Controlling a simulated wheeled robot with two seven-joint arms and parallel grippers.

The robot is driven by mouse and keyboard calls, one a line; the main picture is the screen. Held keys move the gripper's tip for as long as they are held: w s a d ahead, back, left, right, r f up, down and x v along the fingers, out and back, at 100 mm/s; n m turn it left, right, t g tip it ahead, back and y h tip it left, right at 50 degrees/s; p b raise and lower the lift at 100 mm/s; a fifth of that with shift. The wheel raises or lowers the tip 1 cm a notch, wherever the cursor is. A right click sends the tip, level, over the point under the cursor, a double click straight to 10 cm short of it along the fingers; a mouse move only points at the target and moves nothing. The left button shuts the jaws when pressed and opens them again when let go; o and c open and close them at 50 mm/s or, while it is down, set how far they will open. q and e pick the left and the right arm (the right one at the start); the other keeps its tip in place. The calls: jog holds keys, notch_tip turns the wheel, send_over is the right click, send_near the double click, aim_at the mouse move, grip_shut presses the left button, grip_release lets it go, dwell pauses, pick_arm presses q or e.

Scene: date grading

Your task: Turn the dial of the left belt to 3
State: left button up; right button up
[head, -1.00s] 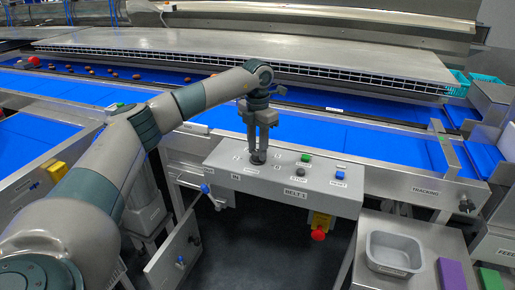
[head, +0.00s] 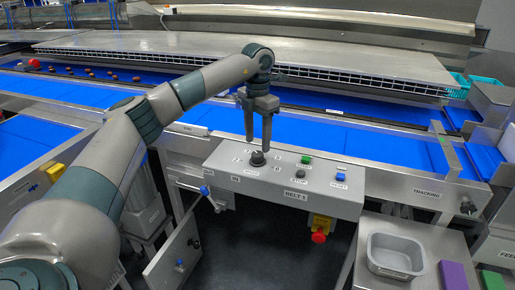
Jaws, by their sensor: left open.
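The dial (head: 257,158) is a dark round knob on the sloped top of the grey control box (head: 325,201) labelled BELT 1. Small marks surround it, too small to read surely, and I cannot tell which one it points to. My left gripper (head: 258,141) is open and points down just above the dial, its fingers apart and clear of the knob. My right gripper is not in view.
A green button (head: 306,159), a black stop knob (head: 300,174) and a blue reset button (head: 340,177) sit right of the dial. A red emergency knob (head: 318,237) hangs below. A blue belt (head: 340,140) runs behind. A grey bin (head: 395,254) stands at lower right.

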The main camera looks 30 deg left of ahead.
aim_at(258, 153)
pick_arm(q)
notch_tip(258, 153, up, 13)
jog(key=b, duration=0.1)
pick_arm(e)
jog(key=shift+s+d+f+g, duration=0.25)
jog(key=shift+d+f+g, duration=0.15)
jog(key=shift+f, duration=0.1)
pick_arm(q)
jog(key=shift+s, duration=0.1)
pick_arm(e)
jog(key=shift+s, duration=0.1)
